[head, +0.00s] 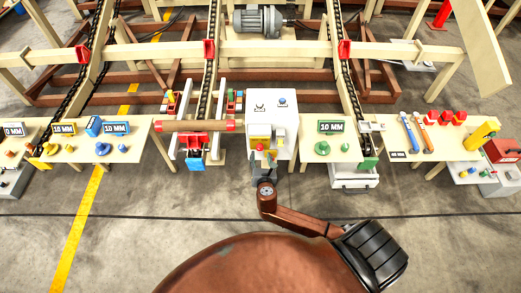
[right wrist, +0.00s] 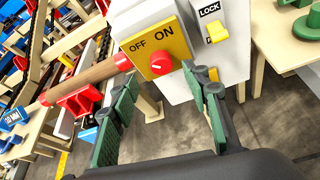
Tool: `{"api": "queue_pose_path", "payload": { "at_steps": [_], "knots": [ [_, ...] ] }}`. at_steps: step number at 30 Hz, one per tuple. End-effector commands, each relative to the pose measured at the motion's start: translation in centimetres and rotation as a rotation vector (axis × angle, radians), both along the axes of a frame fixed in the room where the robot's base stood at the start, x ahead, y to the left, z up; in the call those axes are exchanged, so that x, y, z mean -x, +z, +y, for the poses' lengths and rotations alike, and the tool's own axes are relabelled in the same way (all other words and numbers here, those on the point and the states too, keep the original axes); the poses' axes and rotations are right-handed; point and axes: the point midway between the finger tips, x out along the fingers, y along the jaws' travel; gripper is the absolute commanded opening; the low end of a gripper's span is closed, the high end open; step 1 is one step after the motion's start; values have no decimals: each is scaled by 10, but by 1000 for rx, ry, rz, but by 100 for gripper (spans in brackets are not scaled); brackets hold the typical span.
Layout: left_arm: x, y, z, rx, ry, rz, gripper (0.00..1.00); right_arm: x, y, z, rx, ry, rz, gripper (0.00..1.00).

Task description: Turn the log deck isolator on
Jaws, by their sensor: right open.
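The isolator is a pale box (head: 272,108) with a yellow plate (right wrist: 150,44) on its front, marked OFF at left and ON at right. A round red knob (right wrist: 160,64) sits low on the plate; its small pale mark is too small to read surely. The plate also shows in the head view (head: 260,142). My right gripper (right wrist: 166,84) is open and empty in front of the knob. Its green-padded fingers lie to either side of the knob in the right wrist view, apart from it. In the head view the right gripper (head: 264,168) is just before the box. My left gripper is out of view.
A yellow switch (right wrist: 217,32) under a LOCK label stands right of the plate. A brown log (head: 195,126) on red supports lies left of the box. Benches with green parts (head: 322,148) and blue parts (head: 103,149) flank it. The floor in front is open.

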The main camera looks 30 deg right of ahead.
Motion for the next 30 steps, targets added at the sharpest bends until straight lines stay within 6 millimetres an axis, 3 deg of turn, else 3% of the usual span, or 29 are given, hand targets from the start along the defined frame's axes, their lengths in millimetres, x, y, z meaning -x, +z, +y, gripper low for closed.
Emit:
{"api": "queue_pose_path", "payload": {
  "at_steps": [6,12,23,30],
  "knots": [
    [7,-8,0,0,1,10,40,-30,-15,-16,-1,-3,0,43],
    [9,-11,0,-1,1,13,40,-48,-23,-25,-4,-3,1,43],
    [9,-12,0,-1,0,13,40,-52,-25,-27,-6,-3,0,43],
    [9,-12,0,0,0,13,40,-52,-25,-27,-6,-3,1,26]
  ]
}}
